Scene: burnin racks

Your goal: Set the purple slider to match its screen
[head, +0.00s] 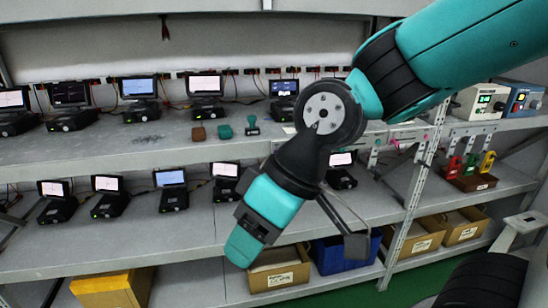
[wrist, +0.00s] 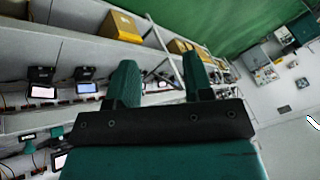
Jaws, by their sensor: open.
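I cannot make out a purple slider for certain in either view. A small pink-magenta part (head: 396,144) shows at the front edge of the upper shelf, right of my arm, but it is too small to identify. Two instrument boxes with lit screens stand at the right end of that shelf: a white one (head: 481,101) with green digits and a blue one (head: 522,99). My gripper (head: 242,246) hangs in front of the lower shelf, away from these. In the wrist view my gripper (wrist: 160,72) has its two teal fingers apart, with nothing between them.
Several small black screen units stand on the upper shelf (head: 95,150) and lower shelf (head: 120,240). Red, green and yellow pieces (head: 470,165) stand in a brown holder at right. A yellow box (head: 112,288), a blue bin (head: 340,256) and cardboard boxes (head: 415,237) sit below.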

